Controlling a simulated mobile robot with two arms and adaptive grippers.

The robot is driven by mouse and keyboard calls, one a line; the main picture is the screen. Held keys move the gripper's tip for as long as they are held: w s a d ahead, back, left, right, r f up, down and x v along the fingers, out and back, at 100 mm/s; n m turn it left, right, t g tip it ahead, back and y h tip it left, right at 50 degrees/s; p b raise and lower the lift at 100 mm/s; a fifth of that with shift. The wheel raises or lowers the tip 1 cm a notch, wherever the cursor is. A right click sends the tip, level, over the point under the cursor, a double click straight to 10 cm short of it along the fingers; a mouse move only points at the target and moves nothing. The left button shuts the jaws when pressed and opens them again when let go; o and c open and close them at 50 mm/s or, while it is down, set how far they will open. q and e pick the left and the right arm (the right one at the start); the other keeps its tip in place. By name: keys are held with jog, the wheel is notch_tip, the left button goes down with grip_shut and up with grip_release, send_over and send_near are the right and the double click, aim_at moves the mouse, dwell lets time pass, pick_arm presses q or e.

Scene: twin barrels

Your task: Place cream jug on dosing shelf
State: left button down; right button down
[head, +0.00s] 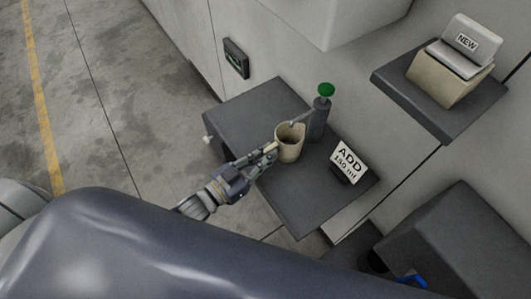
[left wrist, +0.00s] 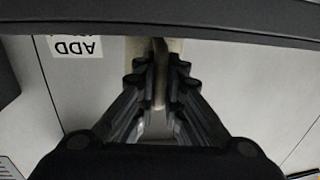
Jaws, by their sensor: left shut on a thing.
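The cream jug (head: 289,143) is over or on the dark grey dosing shelf (head: 300,204), beside the ADD 150 ml sign (head: 348,161). My left gripper (head: 270,152) reaches in from the left and is shut on the jug's near side. In the left wrist view the gripper (left wrist: 158,75) has its fingers closed around a narrow cream part of the jug (left wrist: 160,90). I cannot tell whether the jug's base touches the shelf. My right gripper is not in view.
A dark bottle with a green top (head: 319,118) stands right behind the jug. A dark box (head: 460,235) is at lower right. The grey floor at left is open.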

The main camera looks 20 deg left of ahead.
pick_arm(q)
jog(key=c, duration=2.1)
grip_release()
jog(key=shift+f, duration=0.15)
jog(key=shift+c, duration=0.2)
jog(key=o, duration=0.4)
jog(key=shift+o, duration=0.2)
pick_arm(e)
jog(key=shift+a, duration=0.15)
